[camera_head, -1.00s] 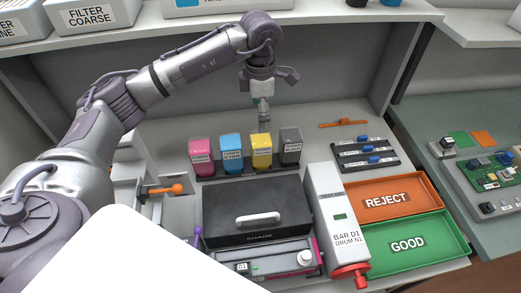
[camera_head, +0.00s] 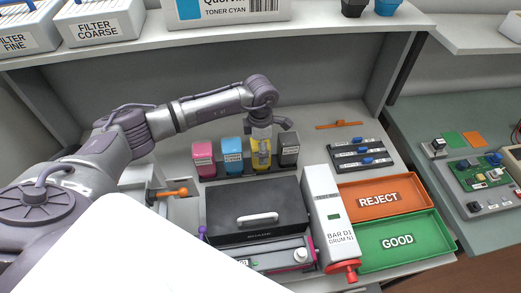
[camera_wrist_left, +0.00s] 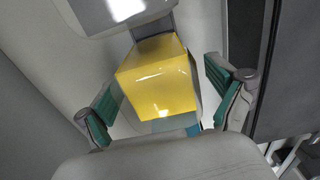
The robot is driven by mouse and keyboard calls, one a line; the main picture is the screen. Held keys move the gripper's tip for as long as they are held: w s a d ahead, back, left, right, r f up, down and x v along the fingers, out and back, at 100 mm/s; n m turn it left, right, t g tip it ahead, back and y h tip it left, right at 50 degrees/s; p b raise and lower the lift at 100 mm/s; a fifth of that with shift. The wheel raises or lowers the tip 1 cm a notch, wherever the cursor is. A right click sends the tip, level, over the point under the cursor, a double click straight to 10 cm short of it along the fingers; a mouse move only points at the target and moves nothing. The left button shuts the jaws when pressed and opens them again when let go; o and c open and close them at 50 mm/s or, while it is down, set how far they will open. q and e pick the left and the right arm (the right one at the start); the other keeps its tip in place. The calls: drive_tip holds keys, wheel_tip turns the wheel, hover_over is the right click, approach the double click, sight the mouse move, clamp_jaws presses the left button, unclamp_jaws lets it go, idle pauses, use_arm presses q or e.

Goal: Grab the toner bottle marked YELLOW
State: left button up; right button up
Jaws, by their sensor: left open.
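The yellow toner bottle (camera_head: 261,158) stands in a row between the cyan bottle (camera_head: 232,155) on its left and the black bottle (camera_head: 288,149) on its right. A magenta bottle (camera_head: 203,159) stands at the left end. My left gripper (camera_head: 263,145) is over the yellow bottle, pointing down and partly hiding it. In the left wrist view the yellow bottle (camera_wrist_left: 160,78) lies between the two open green-padded fingers of the gripper (camera_wrist_left: 165,100), with gaps seen on both sides. My right gripper is not in view.
A black box with a light handle (camera_head: 257,207) sits in front of the bottles. A white drum unit (camera_head: 328,205), an orange REJECT tray (camera_head: 410,187) and a green GOOD tray (camera_head: 440,222) are to the right. A shelf with boxes (camera_head: 100,25) runs above.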

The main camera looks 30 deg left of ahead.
use_arm(q)
drive_tip(key=c, duration=1.4)
drive_tip(key=shift+r, duration=0.1)
